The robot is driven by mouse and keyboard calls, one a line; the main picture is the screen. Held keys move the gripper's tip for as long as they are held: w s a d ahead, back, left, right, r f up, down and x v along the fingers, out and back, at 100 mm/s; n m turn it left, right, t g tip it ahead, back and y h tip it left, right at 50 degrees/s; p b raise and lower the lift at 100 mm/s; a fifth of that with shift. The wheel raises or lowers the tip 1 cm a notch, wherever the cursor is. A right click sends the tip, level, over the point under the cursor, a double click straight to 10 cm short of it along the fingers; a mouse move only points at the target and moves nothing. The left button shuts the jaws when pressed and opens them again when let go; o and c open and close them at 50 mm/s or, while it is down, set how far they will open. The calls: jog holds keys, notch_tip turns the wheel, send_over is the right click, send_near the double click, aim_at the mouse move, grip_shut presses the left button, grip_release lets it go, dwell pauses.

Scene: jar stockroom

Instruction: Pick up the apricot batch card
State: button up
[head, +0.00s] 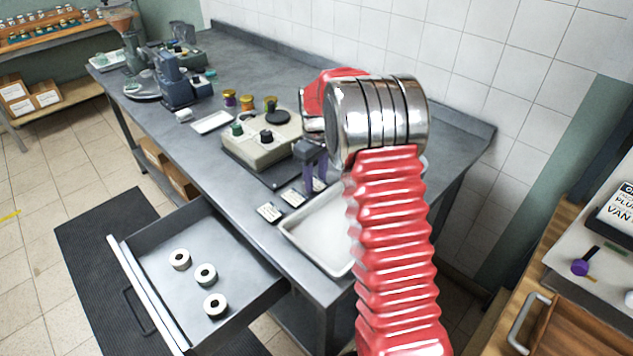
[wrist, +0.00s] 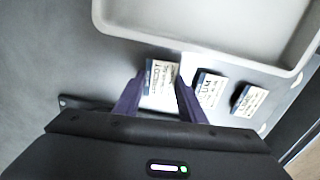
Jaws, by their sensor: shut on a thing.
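My gripper (head: 316,172) points down over the bench at the far end of a short row of cards. In the wrist view my purple fingers (wrist: 159,100) are shut on a small white batch card (wrist: 162,75) with a dark edge. Its print is upside down and too blurred to read surely as apricot. I cannot tell whether it is clear of the bench. Two similar cards, a middle one (head: 293,197) and a near one (head: 269,212), lie free beside it; they also show in the wrist view, the middle one (wrist: 209,90) and the end one (wrist: 249,101).
A pale tray (head: 317,264) lies close beside the cards. A beige device with dark knobs (head: 249,141) stands behind them. Below, an open drawer (head: 168,222) holds three white rings. Small jars and a blue-grey machine (head: 178,83) stand farther along the bench (head: 303,91).

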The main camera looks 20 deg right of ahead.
aim_at(316, 184)
notch_tip(316, 184, up, 10)
dwell(0.5)
jog(key=shift+s, duration=0.1)
dwell(0.4)
